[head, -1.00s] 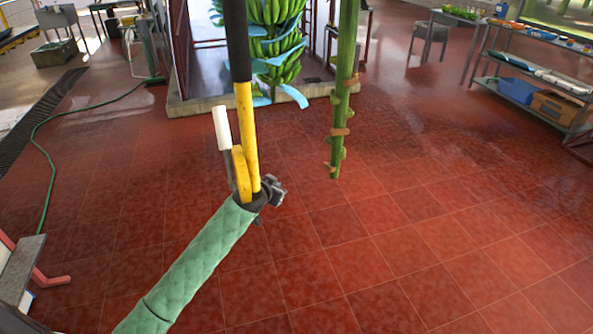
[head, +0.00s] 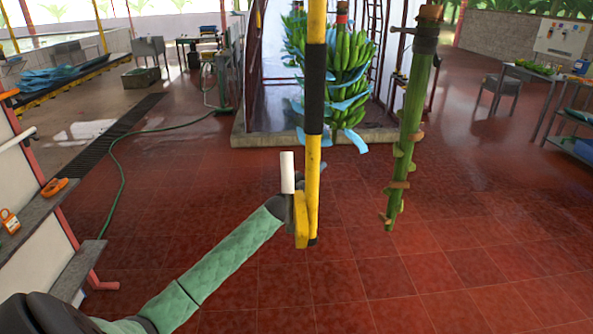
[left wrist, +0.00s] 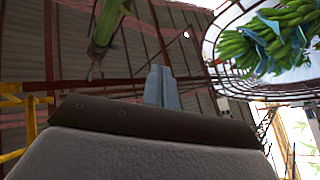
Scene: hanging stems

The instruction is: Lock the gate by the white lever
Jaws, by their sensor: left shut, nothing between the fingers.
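The white lever (head: 287,172) stands upright in the head view, just left of a hanging yellow and black pole (head: 314,110). A yellow plate (head: 302,220) sits at the pole's lower end, below the lever. My left arm in its green sleeve reaches in from the lower left. Its dark wrist ends by the lever's base, and the fingers are largely hidden behind the lever and pole. In the left wrist view my left gripper (left wrist: 160,84) is shut and empty, its fingers together. Contact with the lever cannot be told. My right gripper is not in view.
A green stem (head: 405,140) with brown stubs hangs right of the pole. A banana bunch (head: 350,75) with blue sheets hangs behind. A grey shelf (head: 75,275) stands at left, a table (head: 545,80) at right. The red tiled floor between is open.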

